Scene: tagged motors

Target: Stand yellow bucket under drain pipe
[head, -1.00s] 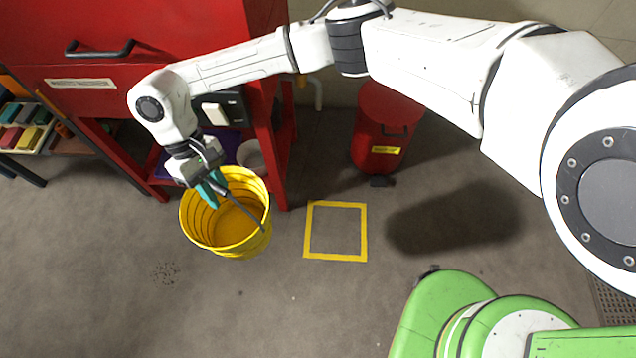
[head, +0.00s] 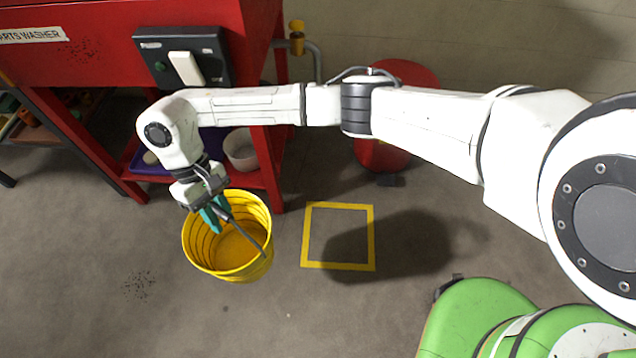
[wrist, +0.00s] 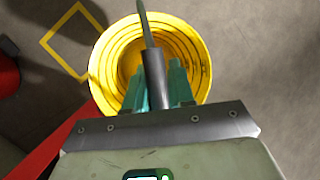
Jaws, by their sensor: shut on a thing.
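The yellow bucket (head: 198,256) is upright, its open top facing up, left of the yellow floor square (head: 307,235) and in front of the red parts washer. My gripper (head: 214,214) is shut on the bucket's dark handle (head: 245,238), with its teal fingers over the bucket's mouth. In the wrist view the bucket (wrist: 196,50) lies behind the handle's grip (wrist: 155,80). I cannot tell whether its base touches the floor. The grey drain pipe (head: 317,60) with a yellow valve (head: 296,38) comes out at the washer's right side.
The red washer (head: 90,60) carries a black switch box (head: 150,50). A white bowl (head: 240,150) sits on its lower shelf beside the bucket. A red can (head: 378,155) stands right of the pipe. The floor in and around the yellow square is clear, under my arm's shadow.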

